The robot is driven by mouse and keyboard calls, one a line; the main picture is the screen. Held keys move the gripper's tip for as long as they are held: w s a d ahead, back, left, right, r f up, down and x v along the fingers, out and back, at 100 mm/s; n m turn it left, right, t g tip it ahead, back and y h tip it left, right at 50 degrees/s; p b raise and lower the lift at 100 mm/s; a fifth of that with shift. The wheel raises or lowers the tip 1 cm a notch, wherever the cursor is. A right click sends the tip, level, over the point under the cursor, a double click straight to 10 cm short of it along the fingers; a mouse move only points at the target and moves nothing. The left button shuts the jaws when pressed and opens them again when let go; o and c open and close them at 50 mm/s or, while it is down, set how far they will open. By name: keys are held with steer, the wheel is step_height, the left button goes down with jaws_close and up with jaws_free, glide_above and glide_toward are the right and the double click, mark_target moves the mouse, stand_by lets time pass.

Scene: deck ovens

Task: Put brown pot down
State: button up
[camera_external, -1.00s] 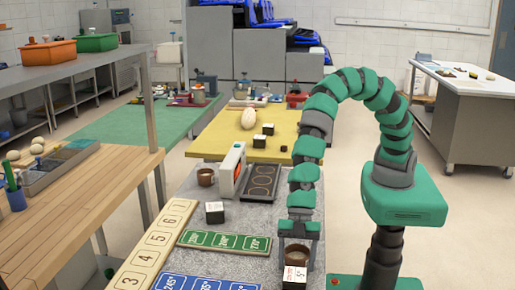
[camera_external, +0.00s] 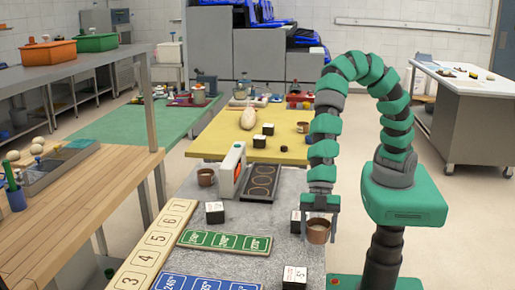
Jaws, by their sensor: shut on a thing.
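The brown pot (camera_external: 318,232) is a small round cup with pale contents, near the right edge of the grey countertop (camera_external: 250,212). My gripper (camera_external: 320,213) points down from the curved green arm and is shut on the pot. The pot appears upright; I cannot tell whether its base touches anything. A second brown pot (camera_external: 206,177) stands at the left edge of the countertop, beside a white and red device.
A black and white cube (camera_external: 296,222) is just left of the held pot. Another cube (camera_external: 293,277) sits at the front and one (camera_external: 215,212) at left. A dark tray with rings (camera_external: 262,182), a green number strip (camera_external: 225,241) and a blue strip (camera_external: 205,282) occupy the countertop.

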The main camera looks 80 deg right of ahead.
steer(key=s+d, duration=0.4)
steer(key=d, duration=0.1)
steer(key=shift+d+r, duration=0.3)
steer(key=shift+d, duration=0.05)
steer(key=shift+s, duration=0.1)
